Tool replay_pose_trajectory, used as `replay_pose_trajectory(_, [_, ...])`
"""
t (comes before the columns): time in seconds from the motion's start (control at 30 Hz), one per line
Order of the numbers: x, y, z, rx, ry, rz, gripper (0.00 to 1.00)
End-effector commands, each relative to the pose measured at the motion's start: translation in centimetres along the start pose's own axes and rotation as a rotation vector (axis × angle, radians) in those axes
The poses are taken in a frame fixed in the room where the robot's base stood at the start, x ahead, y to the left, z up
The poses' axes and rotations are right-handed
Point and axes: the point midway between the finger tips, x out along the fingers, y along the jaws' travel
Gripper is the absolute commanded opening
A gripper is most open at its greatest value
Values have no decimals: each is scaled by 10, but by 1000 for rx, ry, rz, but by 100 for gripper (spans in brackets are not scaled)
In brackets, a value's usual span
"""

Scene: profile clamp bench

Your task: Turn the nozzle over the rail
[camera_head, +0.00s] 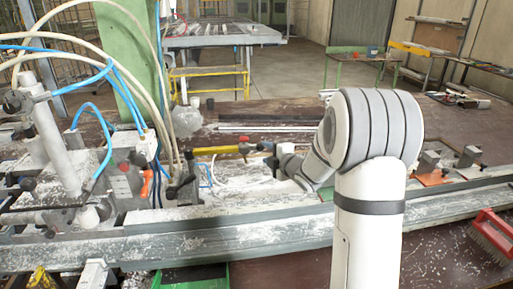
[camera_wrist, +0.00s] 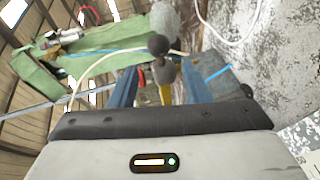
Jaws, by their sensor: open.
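The nozzle (camera_head: 217,150) looks like a yellow tube with dark end fittings and some red near its right end. It lies roughly level above the rail's back side. The rail (camera_head: 190,243) is a long grey, dusty metal profile across the bench. My gripper (camera_head: 272,158) is at the nozzle's right end. In the wrist view my gripper (camera_wrist: 159,78) is open, with its two blue-grey fingers on either side of the nozzle's dark knob and yellow part (camera_wrist: 166,95). I cannot tell whether a finger touches it. My palm hides the near part.
A clamp machine (camera_head: 125,180) with blue and cream hoses stands at the left. Orange-based blocks (camera_head: 432,177) stand along the rail at right. A red brush (camera_head: 492,235) lies at front right. The back right of the brown bench is mostly clear.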

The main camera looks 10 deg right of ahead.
Motion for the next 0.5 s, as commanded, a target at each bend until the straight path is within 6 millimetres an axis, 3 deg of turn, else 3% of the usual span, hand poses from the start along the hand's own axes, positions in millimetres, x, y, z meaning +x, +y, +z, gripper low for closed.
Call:
replay_pose_trajectory(0.17, [13, -2, -2, -33, 35, 19, 43])
replay_pose_trajectory(0.5, [66, 0, -5, -34, 35, 19, 43])
